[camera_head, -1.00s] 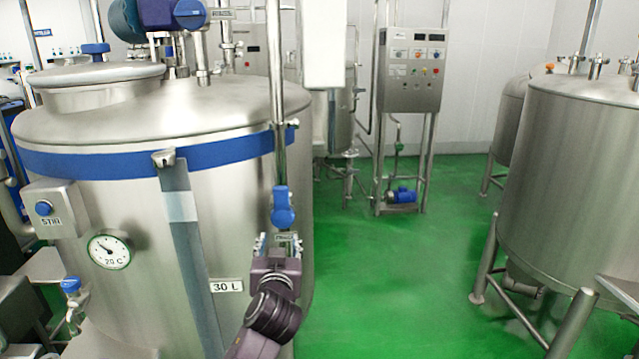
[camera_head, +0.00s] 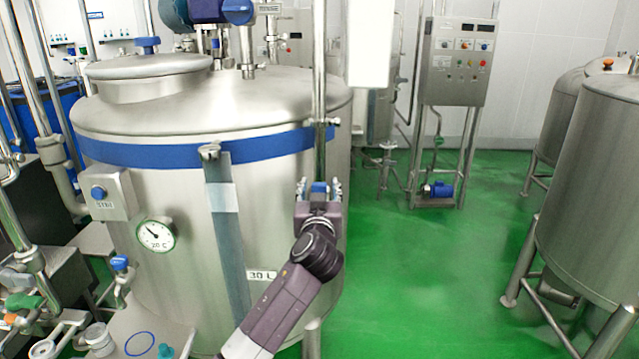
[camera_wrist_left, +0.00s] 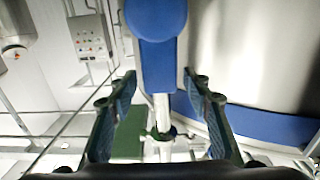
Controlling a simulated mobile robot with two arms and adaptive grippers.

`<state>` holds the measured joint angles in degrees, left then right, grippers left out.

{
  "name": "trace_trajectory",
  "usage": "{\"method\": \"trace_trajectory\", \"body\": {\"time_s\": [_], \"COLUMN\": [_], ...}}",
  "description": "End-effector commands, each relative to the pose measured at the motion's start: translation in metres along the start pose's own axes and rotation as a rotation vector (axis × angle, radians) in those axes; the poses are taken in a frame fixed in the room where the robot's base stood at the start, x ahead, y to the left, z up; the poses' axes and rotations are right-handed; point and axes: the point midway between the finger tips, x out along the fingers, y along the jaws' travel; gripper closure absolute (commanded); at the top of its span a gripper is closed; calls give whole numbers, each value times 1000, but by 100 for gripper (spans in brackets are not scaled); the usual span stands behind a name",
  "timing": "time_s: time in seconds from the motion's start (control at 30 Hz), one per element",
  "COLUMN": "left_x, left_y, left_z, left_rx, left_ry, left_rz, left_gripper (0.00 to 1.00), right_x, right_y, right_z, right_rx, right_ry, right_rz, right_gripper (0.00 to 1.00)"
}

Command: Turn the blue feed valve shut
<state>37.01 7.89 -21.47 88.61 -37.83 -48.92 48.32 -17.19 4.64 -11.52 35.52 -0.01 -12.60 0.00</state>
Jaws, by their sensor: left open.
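The blue feed valve (camera_head: 319,187) is on the vertical steel pipe at the right front of the large tank. In the head view only a small part of its blue handle shows between my left gripper's fingers; the rest is hidden. My left gripper (camera_head: 319,183) is open, with one finger on each side of the handle. In the left wrist view the blue handle (camera_wrist_left: 157,45) is large, with a round upper part and a straight lower part. It lies between and beyond the open fingers (camera_wrist_left: 159,88). I cannot tell whether they touch it. My right gripper is not in view.
The steel tank (camera_head: 270,215) with a blue band stands close behind the gripper. A dial gauge (camera_head: 156,235) and a STIR button box (camera_head: 103,193) are on its left. A control panel (camera_head: 459,62) stands at the back. Green floor (camera_head: 430,260) is clear to the right.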

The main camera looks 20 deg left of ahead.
Motion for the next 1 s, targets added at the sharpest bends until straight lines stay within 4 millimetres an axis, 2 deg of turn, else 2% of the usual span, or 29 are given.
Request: {"method": "trace_trajectory", "body": {"time_s": [0.33,0.73,1.0], "left_x": [3,3,4], "left_y": [0,0,0], "left_z": [1,1,1], "left_rx": [0,0,1], "left_ry": [0,0,-1], "left_rz": [0,0,0], "left_gripper": [55,98,100], "right_x": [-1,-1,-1], "right_y": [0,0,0], "right_z": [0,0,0], "right_rx": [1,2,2], "right_ry": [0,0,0], "right_rz": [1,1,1], "right_gripper": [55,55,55]}}
